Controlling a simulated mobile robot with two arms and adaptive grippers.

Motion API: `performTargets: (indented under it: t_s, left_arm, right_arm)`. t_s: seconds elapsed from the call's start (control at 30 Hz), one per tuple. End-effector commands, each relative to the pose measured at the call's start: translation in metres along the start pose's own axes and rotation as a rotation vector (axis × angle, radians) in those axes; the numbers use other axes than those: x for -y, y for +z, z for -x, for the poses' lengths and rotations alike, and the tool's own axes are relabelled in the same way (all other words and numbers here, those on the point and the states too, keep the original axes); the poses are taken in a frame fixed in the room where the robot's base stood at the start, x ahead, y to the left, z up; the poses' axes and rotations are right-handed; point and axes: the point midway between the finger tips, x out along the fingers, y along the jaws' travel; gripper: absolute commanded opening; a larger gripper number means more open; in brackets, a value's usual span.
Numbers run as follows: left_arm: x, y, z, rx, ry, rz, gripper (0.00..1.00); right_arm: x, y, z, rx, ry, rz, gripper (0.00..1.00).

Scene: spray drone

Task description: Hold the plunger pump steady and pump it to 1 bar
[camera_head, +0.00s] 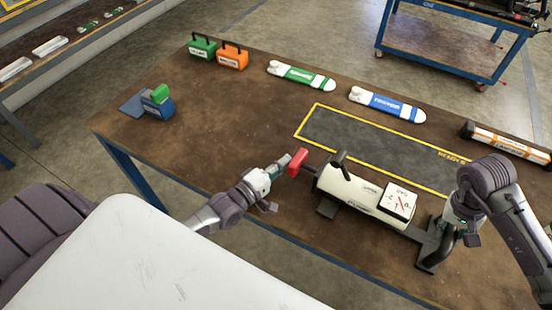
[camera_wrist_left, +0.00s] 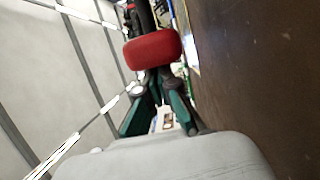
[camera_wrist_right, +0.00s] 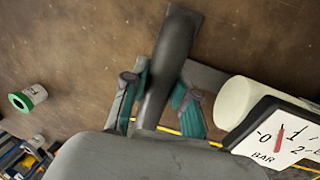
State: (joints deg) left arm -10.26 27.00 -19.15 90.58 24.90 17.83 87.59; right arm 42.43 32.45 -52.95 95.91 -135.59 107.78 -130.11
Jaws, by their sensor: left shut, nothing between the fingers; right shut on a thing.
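The plunger pump (camera_head: 350,185) lies on the brown table, with a white cylinder body, dark feet and a square gauge (camera_head: 397,201). In the right wrist view the gauge's (camera_wrist_right: 278,135) red needle stands between 0 and 1. The red plunger handle (camera_head: 298,162) is at the pump's left end. My left gripper (camera_head: 284,164) is shut and empty just beside it; the red handle (camera_wrist_left: 153,49) is just beyond its fingertips, and contact is unclear. My right gripper (camera_head: 447,232) is shut around the dark curved grip (camera_wrist_right: 170,65) at the pump's right end.
A yellow-bordered dark mat (camera_head: 365,137) lies behind the pump. Green (camera_head: 301,75) and blue (camera_head: 387,103) labelled bottles, an orange-white cylinder (camera_head: 505,140) and small green and orange cases (camera_head: 232,57) line the far side. A blue-green block (camera_head: 157,103) is at left. The table's left middle is clear.

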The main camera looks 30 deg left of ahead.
Motion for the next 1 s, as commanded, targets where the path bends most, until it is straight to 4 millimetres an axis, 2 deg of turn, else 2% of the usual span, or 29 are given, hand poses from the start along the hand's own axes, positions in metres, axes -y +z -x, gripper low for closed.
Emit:
performTargets:
  t_s: [0.03, 0.2, 0.5, 0.73, 0.9, 0.93, 1.0]
  left_arm:
    - [0.000, 0.016, -0.003, 0.006, 0.002, 0.009, 0.00]
    - [0.000, 0.040, -0.009, 0.007, 0.001, 0.006, 0.00]
    - [0.000, 0.043, -0.009, 0.009, 0.000, 0.003, 0.00]
    - [0.000, 0.035, -0.007, 0.010, -0.001, 0.001, 0.00]
    - [0.001, 0.003, 0.000, 0.008, -0.004, -0.006, 0.00]
    - [0.001, -0.002, 0.003, 0.007, -0.005, -0.005, 0.00]
    - [0.003, 0.002, 0.024, 0.007, -0.007, 0.003, 0.00]
  right_arm:
    - [0.002, 0.000, 0.001, -0.002, -0.005, 0.002, 0.00]
    - [0.003, 0.000, 0.001, -0.002, -0.007, 0.002, 0.00]
    - [0.004, 0.000, 0.001, -0.002, -0.010, 0.004, 0.00]
    - [0.005, 0.000, 0.001, -0.003, -0.012, 0.005, 0.00]
    - [0.004, 0.000, 0.001, -0.003, -0.011, 0.005, 0.00]
    - [0.004, 0.000, 0.001, -0.003, -0.010, 0.005, 0.00]
    - [0.004, 0.000, 0.001, -0.003, -0.009, 0.004, 0.00]
